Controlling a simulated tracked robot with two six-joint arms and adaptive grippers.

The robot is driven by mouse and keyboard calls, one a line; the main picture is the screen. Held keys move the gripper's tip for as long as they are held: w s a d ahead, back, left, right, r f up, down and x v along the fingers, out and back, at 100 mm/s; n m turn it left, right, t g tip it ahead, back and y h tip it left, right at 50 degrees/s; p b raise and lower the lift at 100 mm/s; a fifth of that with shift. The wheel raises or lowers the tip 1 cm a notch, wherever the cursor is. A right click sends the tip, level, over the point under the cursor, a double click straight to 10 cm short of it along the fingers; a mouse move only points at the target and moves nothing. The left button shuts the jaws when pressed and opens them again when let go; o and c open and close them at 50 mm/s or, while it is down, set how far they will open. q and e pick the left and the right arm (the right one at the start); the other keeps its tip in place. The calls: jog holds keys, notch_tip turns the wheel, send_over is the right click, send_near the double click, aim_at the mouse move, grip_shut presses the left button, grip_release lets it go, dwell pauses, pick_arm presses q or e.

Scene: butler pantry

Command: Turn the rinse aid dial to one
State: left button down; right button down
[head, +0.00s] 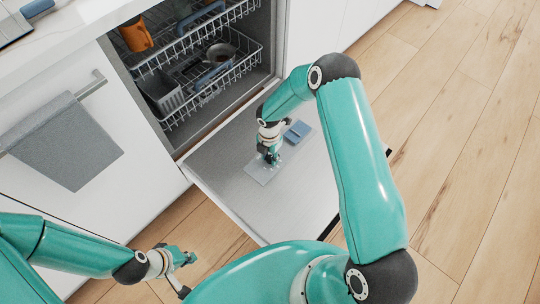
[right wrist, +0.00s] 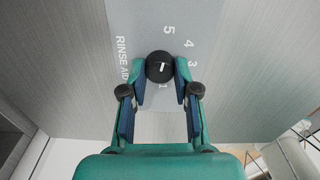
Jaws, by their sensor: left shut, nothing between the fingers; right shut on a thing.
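The rinse aid dial (right wrist: 160,68) is a round black knob with a short white mark, on a grey panel (right wrist: 140,22) lettered RINSE AID. The panel also shows on the open dishwasher door in the head view (head: 258,176). The white mark runs roughly along the 5-to-1 line; which end points is unclear. My right gripper (right wrist: 163,80) is shut on the dial, one finger each side; it also shows in the head view (head: 269,158). My left gripper (head: 187,258) is shut and empty, outside the door.
The dishwasher door (head: 223,165) lies open, with a blue-grey lid (head: 297,132) beside the panel. Racks behind hold an orange mug (head: 136,34), a grey basket (head: 160,93) and a pan (head: 221,53). A grey towel (head: 62,140) hangs at left. Wood floor is clear at right.

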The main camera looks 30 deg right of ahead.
aim_at(270, 156)
jog(key=shift+w+d+r, duration=0.1)
jog(key=shift+w+d, duration=0.1)
jog(key=c, duration=1.2)
grip_release()
jog(key=o, duration=0.3)
jog(key=shift+o, duration=0.2)
jog(key=shift+s+a, duration=0.1)
notch_tip(270, 156, up, 12)
jog(key=shift+w, duration=0.3)
jog(key=shift+f, duration=0.2)
